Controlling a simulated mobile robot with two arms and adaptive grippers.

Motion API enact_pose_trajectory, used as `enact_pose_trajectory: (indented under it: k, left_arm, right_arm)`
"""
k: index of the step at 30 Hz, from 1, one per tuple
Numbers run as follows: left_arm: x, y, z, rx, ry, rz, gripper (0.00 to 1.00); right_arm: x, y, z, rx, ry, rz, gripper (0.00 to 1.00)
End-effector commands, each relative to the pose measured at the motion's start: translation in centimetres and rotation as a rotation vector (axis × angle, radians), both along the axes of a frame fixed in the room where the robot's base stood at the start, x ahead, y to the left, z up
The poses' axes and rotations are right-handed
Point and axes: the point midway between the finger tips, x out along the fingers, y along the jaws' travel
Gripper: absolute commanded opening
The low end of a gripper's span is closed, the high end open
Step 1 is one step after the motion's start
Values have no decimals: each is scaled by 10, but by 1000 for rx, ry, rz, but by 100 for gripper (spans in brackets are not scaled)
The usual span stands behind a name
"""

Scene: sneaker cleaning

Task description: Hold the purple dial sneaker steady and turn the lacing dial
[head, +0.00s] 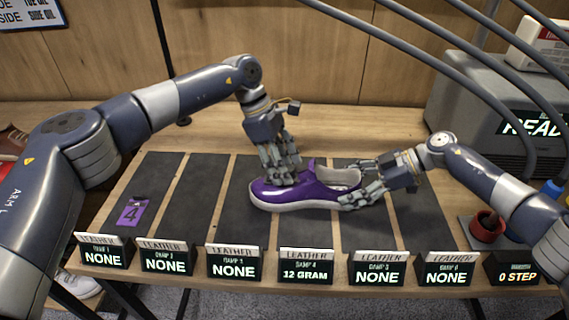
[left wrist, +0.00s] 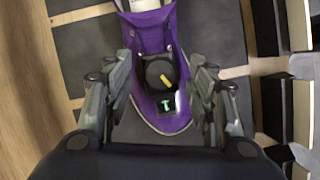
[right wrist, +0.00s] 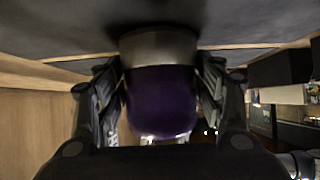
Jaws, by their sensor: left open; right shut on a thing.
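The purple sneaker (head: 318,190) with a white sole lies on the dark mats of the table, toe to the left. My right gripper (head: 358,190) is shut on its heel end; the right wrist view shows the purple heel (right wrist: 162,100) between the fingers. My left gripper (head: 281,172) is open above the front of the shoe. In the left wrist view the round black lacing dial (left wrist: 160,74) with a yellow mark sits on the purple upper (left wrist: 150,38), between the open fingers (left wrist: 162,92). A small green-lit display (left wrist: 167,105) is beside the dial. Finger contact with the dial cannot be told.
Several label displays (head: 306,266) line the table's front edge; one reads 12 GRAM. A purple card marked 4 (head: 132,213) lies on the left mat. A red cup (head: 487,227) stands at right, before a grey machine (head: 492,110). The left mats are mostly clear.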

Motion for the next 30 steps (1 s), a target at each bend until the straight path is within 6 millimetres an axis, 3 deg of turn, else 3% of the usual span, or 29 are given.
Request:
enact_pose_trajectory:
  k: [1,6,7,20,30]
  left_arm:
    - [0,0,0,0,0,0,49]
    - [0,0,0,0,0,0,11]
    - [0,0,0,0,0,0,7]
    - [0,0,0,0,-2,61,7]
    - [-3,0,0,-1,-2,308,7]
  right_arm:
    - [-1,0,-1,-2,1,2,30]
    - [-1,0,-1,-2,1,2,30]
    - [-1,0,-1,-2,1,2,30]
    - [-1,0,-1,-2,1,3,30]
    - [-1,0,-1,-2,1,4,30]
